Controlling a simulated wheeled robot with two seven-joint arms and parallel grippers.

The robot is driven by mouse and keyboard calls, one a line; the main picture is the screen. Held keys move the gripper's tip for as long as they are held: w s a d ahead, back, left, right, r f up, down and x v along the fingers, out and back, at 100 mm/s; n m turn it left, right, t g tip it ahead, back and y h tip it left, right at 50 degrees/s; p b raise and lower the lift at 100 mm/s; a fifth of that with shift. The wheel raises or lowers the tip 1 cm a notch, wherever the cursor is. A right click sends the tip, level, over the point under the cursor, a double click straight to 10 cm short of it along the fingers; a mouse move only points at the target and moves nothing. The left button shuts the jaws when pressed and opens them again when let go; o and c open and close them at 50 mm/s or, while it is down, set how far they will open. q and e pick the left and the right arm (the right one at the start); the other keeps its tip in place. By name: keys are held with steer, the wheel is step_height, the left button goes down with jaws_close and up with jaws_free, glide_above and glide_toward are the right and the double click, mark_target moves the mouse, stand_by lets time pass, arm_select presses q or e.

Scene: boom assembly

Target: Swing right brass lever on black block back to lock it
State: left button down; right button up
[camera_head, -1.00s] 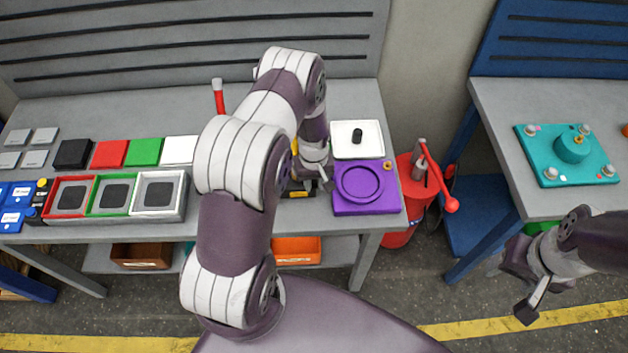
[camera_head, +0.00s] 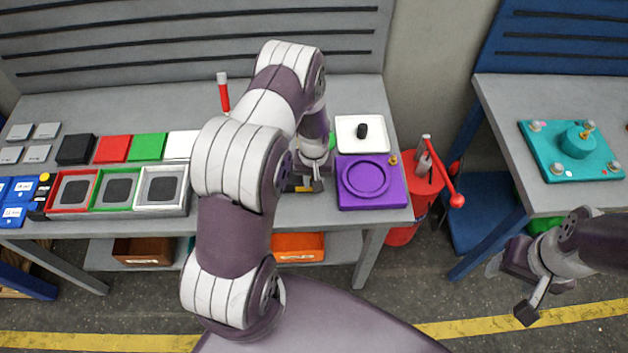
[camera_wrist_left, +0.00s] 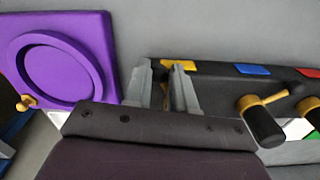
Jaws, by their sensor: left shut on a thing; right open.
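The black block (camera_wrist_left: 222,76) lies on the bench with yellow, blue and red patches along it; in the head view its end (camera_head: 300,188) shows beside my arm. My left gripper (camera_wrist_left: 168,80) is shut at the block's end nearest the purple plate, in the wrist view and the head view (camera_head: 316,184). Between its fingers is the right brass lever (camera_wrist_left: 169,101), mostly hidden. Another brass lever (camera_wrist_left: 262,104) with a black handle stands farther along the block. My right gripper (camera_head: 510,288) is open and empty, away from the bench at the right.
A purple plate (camera_head: 395,199) with a round ring lies right beside the block. A white tray (camera_head: 345,149) with a black knob is behind it. A red canister (camera_head: 404,234) with a red-handled lever stands off the bench's right end. My left arm hides the bench's middle.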

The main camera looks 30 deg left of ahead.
arm_select(q)
steer(key=shift+s+a+r+m+b, duration=0.1)
steer(key=shift+a+m+b, duration=0.15)
steer(key=shift+m, duration=0.5)
steer(key=shift+s+a+r+m+b, duration=0.15)
steer(key=shift+a+m, duration=0.2)
steer(key=shift+m, duration=0.4)
steer(key=shift+s+a+m+b, duration=0.25)
steer(key=shift+a+m, duration=0.25)
steer(key=shift+m, duration=0.45)
steer(key=shift+s+a+m+b, duration=0.2)
steer(key=shift+a+m, duration=0.25)
steer(key=shift+m, duration=0.5)
steer(key=shift+s+a+m+b, duration=0.2)
steer(key=shift+a+m, duration=0.3)
steer(key=shift+m, duration=0.45)
steer(key=shift+s+a+m+b, duration=0.1)
steer(key=shift+a+m+b, duration=0.3)
steer(key=shift+m, duration=0.55)
steer(key=shift+a+m+b, duration=0.25)
steer(key=shift+a+m, duration=0.3)
steer(key=shift+m, duration=0.4)
steer(key=shift+a+m+b, duration=0.2)
steer(key=shift+a+m, duration=0.35)
steer(key=shift+m, duration=0.4)
steer(key=shift+a, duration=0.1)
